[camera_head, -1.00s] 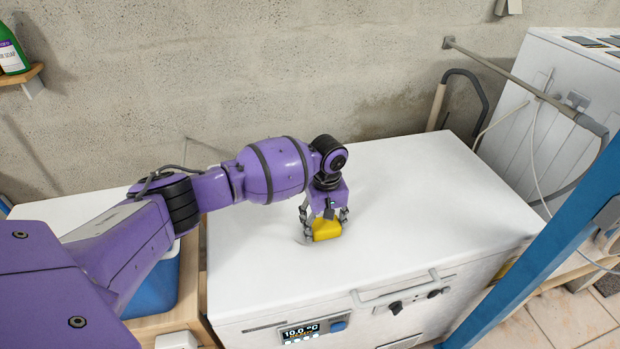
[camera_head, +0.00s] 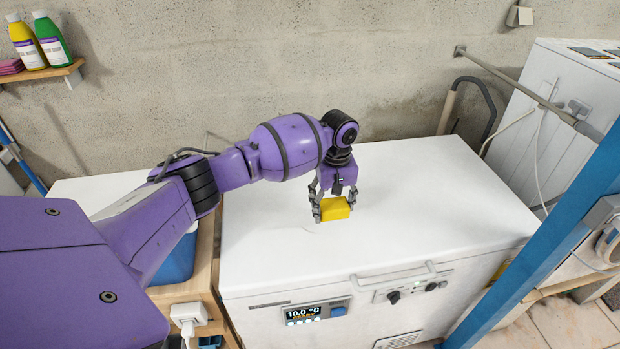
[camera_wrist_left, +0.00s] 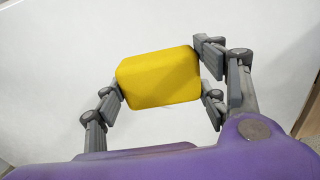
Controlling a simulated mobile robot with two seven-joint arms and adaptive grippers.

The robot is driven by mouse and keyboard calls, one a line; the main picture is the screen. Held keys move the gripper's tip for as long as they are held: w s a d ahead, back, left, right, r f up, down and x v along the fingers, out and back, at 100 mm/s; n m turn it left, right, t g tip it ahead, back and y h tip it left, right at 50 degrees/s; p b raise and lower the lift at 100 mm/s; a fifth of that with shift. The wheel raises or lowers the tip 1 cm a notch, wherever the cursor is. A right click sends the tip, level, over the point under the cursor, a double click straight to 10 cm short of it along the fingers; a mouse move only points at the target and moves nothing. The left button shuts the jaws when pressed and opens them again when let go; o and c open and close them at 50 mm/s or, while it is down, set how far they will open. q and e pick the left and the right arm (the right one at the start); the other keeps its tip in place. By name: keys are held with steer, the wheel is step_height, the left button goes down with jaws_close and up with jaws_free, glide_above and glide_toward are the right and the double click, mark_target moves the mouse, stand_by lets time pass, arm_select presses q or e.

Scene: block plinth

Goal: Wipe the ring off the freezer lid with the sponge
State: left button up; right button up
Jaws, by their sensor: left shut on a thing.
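The freezer lid (camera_head: 430,205) is a broad white surface across the middle of the head view. A faint grey arc, apparently part of the ring (camera_head: 308,228), shows on the lid just left of and nearer than the sponge. My right gripper is out of view.
The freezer's front has a handle (camera_head: 400,274), knobs and a lit display (camera_head: 303,313). A blue post (camera_head: 550,255) crosses the right side. A white cabinet (camera_head: 560,110) stands beyond the right end. Bottles stand on a wall shelf (camera_head: 40,74). The lid's right half is clear.

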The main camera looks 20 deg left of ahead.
arm_select(q)
steer(key=shift+r, duration=0.6)
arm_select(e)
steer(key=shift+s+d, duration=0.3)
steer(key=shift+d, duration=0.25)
arm_select(q)
steer(key=shift+w, duration=0.1)
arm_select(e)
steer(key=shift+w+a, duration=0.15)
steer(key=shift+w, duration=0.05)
arm_select(q)
steer(key=shift+f, duration=0.1)
